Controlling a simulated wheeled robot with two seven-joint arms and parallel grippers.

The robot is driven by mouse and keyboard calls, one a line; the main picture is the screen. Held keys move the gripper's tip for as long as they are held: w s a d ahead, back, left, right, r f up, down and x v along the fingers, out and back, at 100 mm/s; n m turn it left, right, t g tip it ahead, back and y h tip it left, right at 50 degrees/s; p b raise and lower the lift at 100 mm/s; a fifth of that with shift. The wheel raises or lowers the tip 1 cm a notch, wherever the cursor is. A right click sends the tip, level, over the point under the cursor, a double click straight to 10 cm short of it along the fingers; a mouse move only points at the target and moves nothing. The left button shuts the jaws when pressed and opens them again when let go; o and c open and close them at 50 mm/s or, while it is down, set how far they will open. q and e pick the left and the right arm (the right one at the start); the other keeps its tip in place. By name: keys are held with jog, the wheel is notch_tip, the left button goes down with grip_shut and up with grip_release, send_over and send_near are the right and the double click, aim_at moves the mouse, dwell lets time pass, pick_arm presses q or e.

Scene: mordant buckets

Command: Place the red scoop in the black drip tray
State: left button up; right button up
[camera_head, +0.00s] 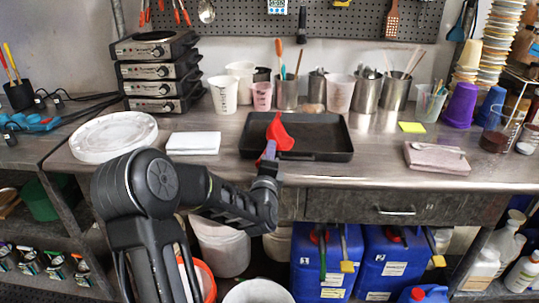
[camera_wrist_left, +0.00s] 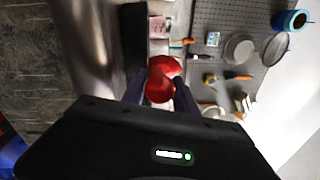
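The red scoop (camera_head: 281,135) shows in the head view over the left part of the black drip tray (camera_head: 325,154), which lies flat on the metal bench. My left gripper (camera_head: 269,150) reaches in at the tray's front left, at the near end of the scoop. In the left wrist view the scoop (camera_wrist_left: 161,82) sits between the two fingers (camera_wrist_left: 160,95), which close on its sides. I cannot tell whether the scoop touches the tray floor. The hand hides part of the tray's front edge. My right gripper is in neither view.
A white round lid-like disc (camera_head: 114,136) and a white folded cloth or pad (camera_head: 194,143) lie left of the tray. Cups and metal canisters (camera_head: 287,92) stand behind it. A pinkish block (camera_head: 437,158) lies to the right, with clear bench between.

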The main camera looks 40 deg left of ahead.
pick_arm(q)
jog(key=shift+o, duration=0.6)
jog(key=shift+r, duration=0.2)
jog(key=b+v, duration=0.8)
jog(key=v, duration=0.4)
jog(key=shift+f, duration=0.1)
dwell(0.3)
